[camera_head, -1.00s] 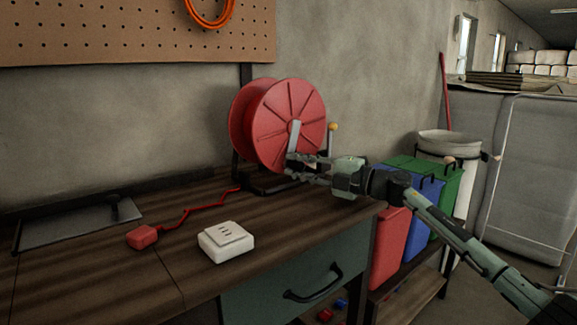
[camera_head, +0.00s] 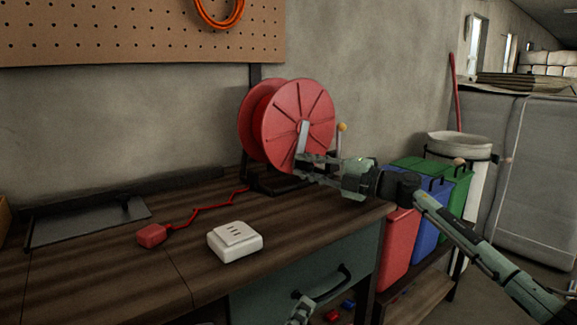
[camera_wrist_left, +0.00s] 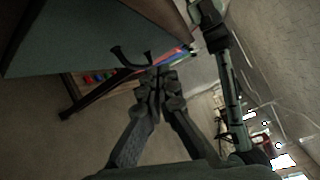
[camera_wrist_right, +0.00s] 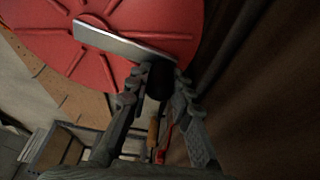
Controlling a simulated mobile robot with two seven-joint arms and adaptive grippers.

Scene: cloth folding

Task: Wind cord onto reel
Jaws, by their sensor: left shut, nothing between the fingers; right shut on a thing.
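The red reel (camera_head: 298,110) stands in a dark frame at the back right of the workbench. A grey metal crank arm (camera_head: 303,136) hangs down its face. My right gripper (camera_head: 305,167) is shut on the dark crank handle (camera_wrist_right: 158,84) at the crank's lower end. A red cord (camera_head: 196,208) runs in bends over the bench from a red plug (camera_head: 152,235) towards the reel; its end at the reel is hidden. My left gripper (camera_head: 299,308) is shut and empty, low in front of the drawer; its closed fingertips show in the left wrist view (camera_wrist_left: 157,76).
A white socket box (camera_head: 235,241) sits near the bench's front edge. The drawer handle (camera_head: 325,284) sticks out close to my left gripper. Red, blue and green bins (camera_head: 427,200) stand right of the bench. A flat metal plate (camera_head: 90,222) lies at the back left.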

